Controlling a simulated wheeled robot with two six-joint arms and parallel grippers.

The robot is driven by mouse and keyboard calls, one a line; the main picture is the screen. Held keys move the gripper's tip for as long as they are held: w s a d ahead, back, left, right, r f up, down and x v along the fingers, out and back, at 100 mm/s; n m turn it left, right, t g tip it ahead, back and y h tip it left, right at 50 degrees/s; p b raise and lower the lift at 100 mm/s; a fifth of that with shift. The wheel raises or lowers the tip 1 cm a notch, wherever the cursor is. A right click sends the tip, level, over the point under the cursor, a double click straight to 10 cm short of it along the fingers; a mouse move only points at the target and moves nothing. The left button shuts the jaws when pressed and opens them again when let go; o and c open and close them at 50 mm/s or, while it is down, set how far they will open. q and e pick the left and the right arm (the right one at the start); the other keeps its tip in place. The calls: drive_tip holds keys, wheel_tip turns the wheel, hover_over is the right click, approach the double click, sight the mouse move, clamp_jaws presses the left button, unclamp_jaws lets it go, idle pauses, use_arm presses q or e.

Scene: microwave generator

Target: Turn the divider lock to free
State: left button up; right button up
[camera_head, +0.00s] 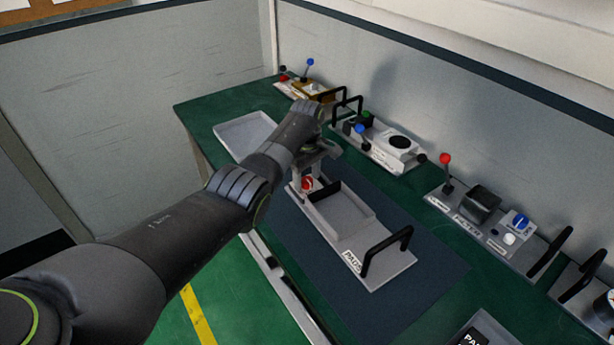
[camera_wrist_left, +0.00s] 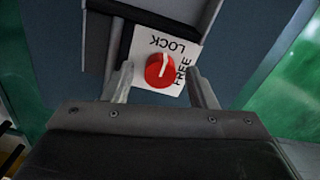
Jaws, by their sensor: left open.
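The divider lock is a round red knob (camera_wrist_left: 160,70) with a white pointer line on a white plate (camera_wrist_left: 185,48) marked LOCK and FREE. The pointer points toward LOCK. The knob also shows in the head view (camera_head: 308,183), at the far end of a grey tray fixture (camera_head: 385,268) on the mat. My left gripper (camera_wrist_left: 158,84) is open, with one finger on each side of the knob. I cannot tell whether the fingers touch it. In the head view my left gripper (camera_head: 309,167) is just above the knob, partly covered by my wrist. My right gripper is not in view.
The fixture has black handles (camera_head: 388,250) and lies on a dark blue mat (camera_head: 440,268) on a green bench. An empty pale tray (camera_head: 232,146) is to the left. Control panels with levers and a red-knobbed lever (camera_head: 446,160) line the back right.

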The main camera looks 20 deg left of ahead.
use_arm(q)
drive_tip(key=shift+f, duration=0.15)
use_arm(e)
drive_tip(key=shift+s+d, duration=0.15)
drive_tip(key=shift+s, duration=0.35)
use_arm(q)
drive_tip(key=c, duration=1)
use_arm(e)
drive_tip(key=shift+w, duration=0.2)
use_arm(q)
drive_tip(key=shift+m, duration=0.3)
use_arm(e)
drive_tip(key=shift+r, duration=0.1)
use_arm(q)
drive_tip(key=m+p, duration=0.1)
drive_tip(key=m, duration=0.1)
drive_tip(key=shift+m, duration=0.3)
drive_tip(key=m+p, duration=0.1)
drive_tip(key=m, duration=0.3)
drive_tip(key=shift+m, duration=0.3)
drive_tip(key=m, duration=1)
drive_tip(key=shift+p, duration=0.3)
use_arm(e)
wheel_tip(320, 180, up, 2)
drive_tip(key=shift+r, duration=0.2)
